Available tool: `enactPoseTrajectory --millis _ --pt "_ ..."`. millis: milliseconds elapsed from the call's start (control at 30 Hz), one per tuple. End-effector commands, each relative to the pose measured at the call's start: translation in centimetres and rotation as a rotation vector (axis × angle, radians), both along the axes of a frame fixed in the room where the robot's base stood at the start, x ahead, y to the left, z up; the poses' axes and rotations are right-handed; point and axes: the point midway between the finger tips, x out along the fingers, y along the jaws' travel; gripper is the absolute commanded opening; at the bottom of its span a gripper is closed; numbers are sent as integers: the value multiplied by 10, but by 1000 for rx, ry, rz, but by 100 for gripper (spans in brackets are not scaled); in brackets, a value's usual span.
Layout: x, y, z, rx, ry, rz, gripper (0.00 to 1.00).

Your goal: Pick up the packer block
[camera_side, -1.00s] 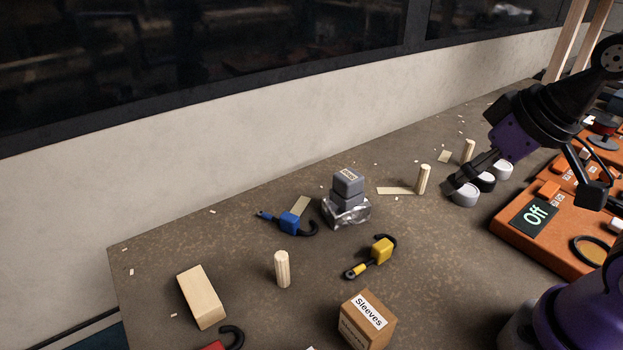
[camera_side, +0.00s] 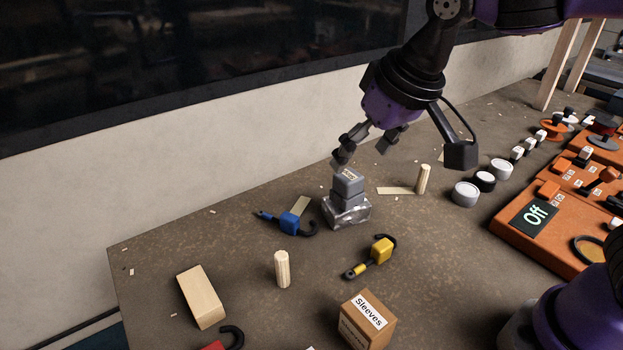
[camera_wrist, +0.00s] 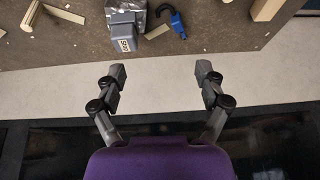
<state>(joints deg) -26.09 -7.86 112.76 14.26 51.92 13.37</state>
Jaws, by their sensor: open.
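A grey block with a pale label (camera_side: 348,182) sits on top of a second grey piece, on a crumpled silver base (camera_side: 347,217) at mid-table. Its label is too small to read. A plain pale wooden block (camera_side: 201,297) lies at the near left; I cannot tell from a label which one is the packer block. My gripper (camera_side: 362,153) is open and empty, above the grey stack, its left finger close over the top block. In the wrist view the grey block (camera_wrist: 124,40) lies beyond the fingertips, left of the middle between my open fingers (camera_wrist: 161,70).
A blue hooked tool (camera_side: 289,222) lies just left of the stack, a yellow one (camera_side: 380,250) in front. Wooden dowels (camera_side: 282,269) stand around it. A Sleeves box (camera_side: 367,320) is near the front. Round pots (camera_side: 466,194) and an orange panel (camera_side: 550,235) are right. A wall runs behind.

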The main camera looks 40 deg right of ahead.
Motion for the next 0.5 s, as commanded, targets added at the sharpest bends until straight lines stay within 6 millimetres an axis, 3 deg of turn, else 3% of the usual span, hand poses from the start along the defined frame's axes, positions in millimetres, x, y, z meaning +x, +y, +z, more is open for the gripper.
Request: enactPoseTrajectory --millis 33,133,300,400,500 --pt "11 31 -8 -6 18 16 83" --pt "24 92 -25 -13 31 15 83" --pt "15 182 -64 -25 33 12 83" --pt "4 215 -82 -30 29 9 83" --pt "-3 231 -93 -32 25 5 83"
